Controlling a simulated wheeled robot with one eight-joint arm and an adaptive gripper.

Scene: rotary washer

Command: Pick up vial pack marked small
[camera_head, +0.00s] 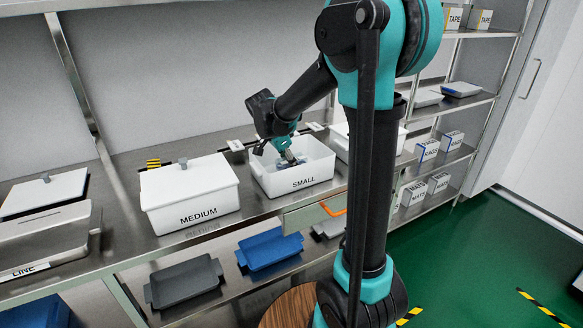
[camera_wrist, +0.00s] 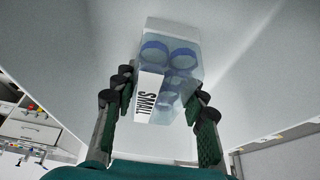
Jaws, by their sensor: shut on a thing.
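The vial pack marked small (camera_wrist: 185,57) is a clear pack with blue-ringed vials and a white label reading SMALL. In the wrist view it sits between the two fingers of my gripper (camera_wrist: 160,115), which is shut on it. In the head view my gripper (camera_head: 288,157) reaches down into the open white bin marked SMALL (camera_head: 303,184). The pack (camera_head: 291,164) shows only in part there, under the fingers. I cannot tell whether the pack touches the bin floor.
A lidded white bin marked MEDIUM (camera_head: 190,193) stands just left of the open bin. Another white container (camera_head: 340,142) is close on the right. Blue (camera_head: 270,249) and grey (camera_head: 183,283) trays lie on the shelf below. A shelf rack with boxes (camera_head: 427,151) stands at the right.

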